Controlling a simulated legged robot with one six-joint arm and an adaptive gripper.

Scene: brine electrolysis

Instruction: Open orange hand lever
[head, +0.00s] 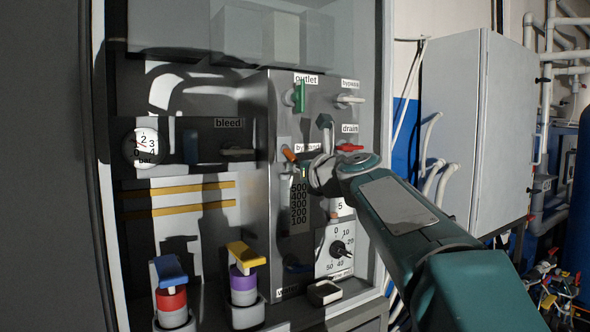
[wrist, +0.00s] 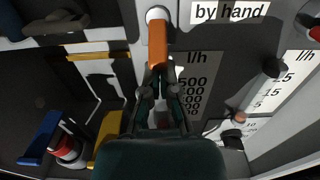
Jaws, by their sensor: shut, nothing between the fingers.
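The orange hand lever (head: 289,153) is on the grey panel, left of the "by hand" label and partly behind my gripper in the head view. In the wrist view the orange lever (wrist: 157,42) hangs from a round white pivot, left of the "by hand" label (wrist: 230,11). My gripper (wrist: 160,72) is shut, its fingertips at the lever's lower end; I cannot tell whether they touch it. In the head view my gripper (head: 303,170) is small and dark, in front of the panel beside the lever.
A green outlet lever (head: 299,96), a white bypass lever (head: 350,99) and a red drain lever (head: 349,147) are nearby on the panel. A round dial (head: 341,249) is below. Blue-topped (head: 169,270) and yellow-topped (head: 245,254) bottles stand at lower left. Cabinet frame edges flank the panel.

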